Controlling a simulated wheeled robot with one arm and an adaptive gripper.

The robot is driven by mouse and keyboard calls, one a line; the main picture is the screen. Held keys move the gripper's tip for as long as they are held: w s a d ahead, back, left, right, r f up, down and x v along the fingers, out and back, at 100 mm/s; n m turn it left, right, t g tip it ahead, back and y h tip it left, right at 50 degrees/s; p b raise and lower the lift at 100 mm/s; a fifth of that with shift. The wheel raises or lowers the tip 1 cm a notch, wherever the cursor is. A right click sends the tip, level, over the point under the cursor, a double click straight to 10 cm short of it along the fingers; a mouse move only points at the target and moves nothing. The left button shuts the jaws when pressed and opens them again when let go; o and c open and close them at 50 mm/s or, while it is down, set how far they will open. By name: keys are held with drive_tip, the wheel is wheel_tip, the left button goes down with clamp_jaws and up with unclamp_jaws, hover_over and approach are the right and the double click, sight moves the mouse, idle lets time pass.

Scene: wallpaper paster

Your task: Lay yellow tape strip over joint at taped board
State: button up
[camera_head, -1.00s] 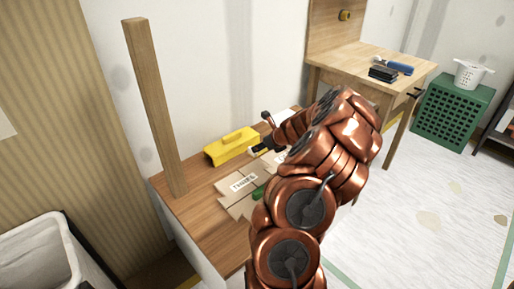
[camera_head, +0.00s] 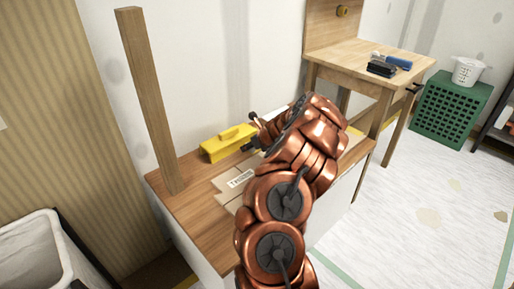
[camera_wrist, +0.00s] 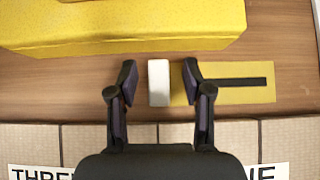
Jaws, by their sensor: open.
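In the wrist view, my gripper (camera_wrist: 159,80) is open, with one finger on each side of a small upright-looking white block (camera_wrist: 158,83). I cannot tell whether the fingers touch it. The yellow tape strip (camera_wrist: 222,96) lies flat on the wood to the right, with a dark bar along it; its left end is partly behind the right finger. The taped board (camera_wrist: 90,140) lies nearest the wrist, with seams and partly cut-off white labels. In the head view, the board (camera_head: 228,186) lies on the bench, and my arm hides much of it and the strip.
A yellow box with a handle (camera_head: 228,143) stands behind the gripper; it also fills the top of the wrist view (camera_wrist: 120,30). A wooden post (camera_head: 150,105) rises at the bench's left. A second table (camera_head: 350,65) with tools and a green crate (camera_head: 450,110) stand right.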

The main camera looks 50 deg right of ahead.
clamp_jaws()
idle(0.3)
